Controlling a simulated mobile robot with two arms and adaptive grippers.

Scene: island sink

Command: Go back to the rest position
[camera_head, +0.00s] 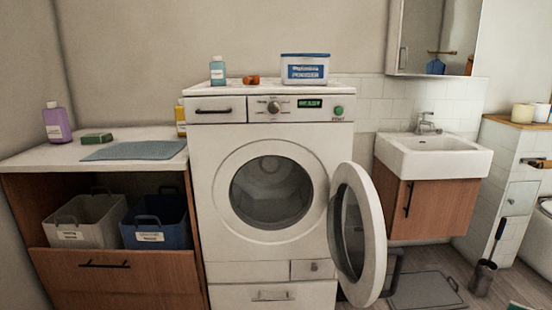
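Neither of my grippers shows in the head view. A white washing machine (228,138) stands in the middle. Its round door (358,232) is swung open to the right. The drum (271,190) behind the opening looks empty, though its depth is dim. The green display (310,104) on its panel is lit.
A blue-lidded powder box (305,70) and a light-blue bottle (218,72) stand on the machine. To the left, a counter (60,158) sits above a light basket (85,222) and a blue basket (155,222). A sink (433,157) is at right. The open door juts forward.

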